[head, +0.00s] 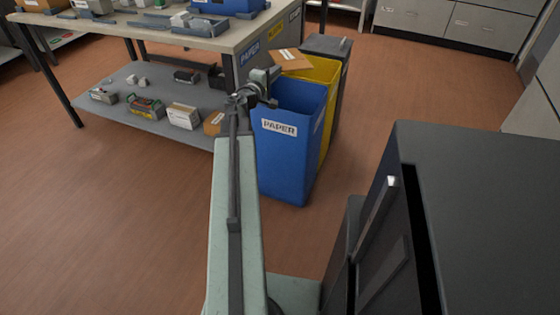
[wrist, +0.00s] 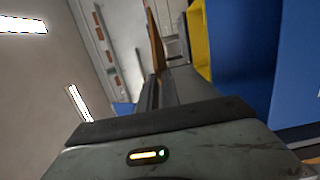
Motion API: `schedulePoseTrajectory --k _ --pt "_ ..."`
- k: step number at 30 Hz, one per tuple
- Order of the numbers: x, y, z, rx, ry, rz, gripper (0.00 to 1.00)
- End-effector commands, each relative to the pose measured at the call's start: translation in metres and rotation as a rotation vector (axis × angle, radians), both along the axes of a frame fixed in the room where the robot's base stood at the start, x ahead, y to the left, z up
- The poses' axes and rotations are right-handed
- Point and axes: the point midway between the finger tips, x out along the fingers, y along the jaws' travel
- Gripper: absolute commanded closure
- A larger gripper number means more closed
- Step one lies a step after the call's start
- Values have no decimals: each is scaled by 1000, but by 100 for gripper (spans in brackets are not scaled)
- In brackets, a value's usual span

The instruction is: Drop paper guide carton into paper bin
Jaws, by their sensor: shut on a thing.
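The blue paper bin (head: 285,160), with a white PAPER label, stands on the floor just right of the workbench; its wall also shows at the right of the wrist view (wrist: 245,55). My gripper (head: 276,73) is over the back left part of this bin, near its rim height or above. It is shut on a flat brown carton (head: 291,60) with a pale label, which I take for the paper guide carton. The carton juts out beyond the fingers toward the yellow bin's opening. In the wrist view the carton (wrist: 155,38) shows nearly edge-on.
A yellow bin (head: 328,75) and a dark grey bin (head: 327,45) stand directly behind the blue one. The workbench (head: 215,38) and its loaded lower shelf (head: 150,112) are on the left. A dark cabinet (head: 480,190) fills the right front. Floor right of the bins is clear.

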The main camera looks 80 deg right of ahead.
Motion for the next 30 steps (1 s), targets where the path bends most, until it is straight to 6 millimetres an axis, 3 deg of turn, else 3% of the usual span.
schedulePoseTrajectory --k 1,11,24,30 --pt "-3 -2 -17 0 0 -4 100" --pt "2 -1 -22 0 0 5 100" --pt "8 0 -76 0 0 12 100" --pt "8 0 -79 0 0 13 100"
